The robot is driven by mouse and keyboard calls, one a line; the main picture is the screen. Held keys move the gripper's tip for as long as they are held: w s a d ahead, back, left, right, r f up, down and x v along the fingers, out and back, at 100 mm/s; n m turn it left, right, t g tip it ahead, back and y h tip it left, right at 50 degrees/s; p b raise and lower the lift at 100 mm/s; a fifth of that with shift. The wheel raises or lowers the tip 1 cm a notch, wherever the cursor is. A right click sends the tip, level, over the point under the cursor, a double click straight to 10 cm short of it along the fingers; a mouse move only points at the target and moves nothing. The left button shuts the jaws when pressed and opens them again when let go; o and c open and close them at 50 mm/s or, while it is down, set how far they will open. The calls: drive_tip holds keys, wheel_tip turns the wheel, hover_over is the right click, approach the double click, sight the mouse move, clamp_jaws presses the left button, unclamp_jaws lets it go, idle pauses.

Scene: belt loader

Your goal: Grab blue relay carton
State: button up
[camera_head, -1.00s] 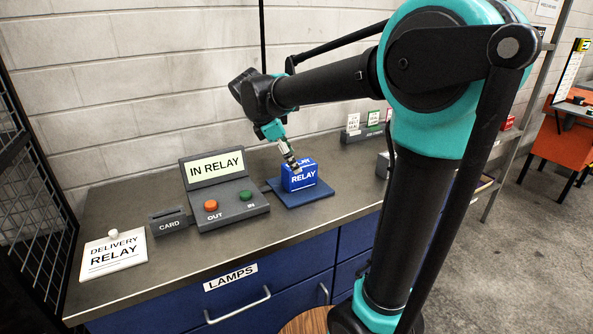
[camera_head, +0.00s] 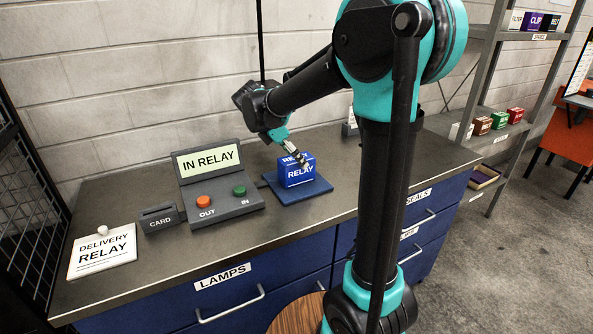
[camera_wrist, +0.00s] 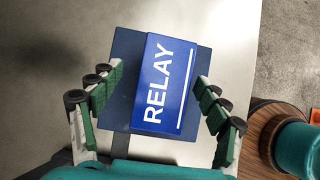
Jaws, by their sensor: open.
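The blue relay carton (camera_head: 297,171) with white RELAY lettering sits on a dark blue square pad (camera_head: 309,192) on the counter. In the wrist view the carton (camera_wrist: 165,86) lies between the two fingers of my gripper (camera_wrist: 158,95), slightly tilted relative to them. Gaps show between the carton and both fingers, so the jaws are open. In the head view my gripper (camera_head: 297,157) is at the carton's upper part and covers some of its top lettering.
Left of the pad stands a console with an IN RELAY sign (camera_head: 208,160) and orange and green buttons. A CARD holder (camera_head: 162,218) and a DELIVERY RELAY plate (camera_head: 103,250) are further left. A shelf (camera_head: 500,130) with small cartons stands at right.

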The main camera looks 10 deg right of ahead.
drive_tip(key=shift+s+f+x, duration=0.1)
drive_tip(key=shift+s+x, duration=0.1)
drive_tip(key=shift+x, duration=1.15)
drive_tip(key=shift+s+f+x, duration=0.1)
drive_tip(key=shift+s+x, duration=0.15)
drive_tip(key=shift+x, duration=1.1)
drive_tip(key=shift+a, duration=0.2)
drive_tip(key=c, duration=1.5)
drive_tip(key=shift+r, duration=0.1)
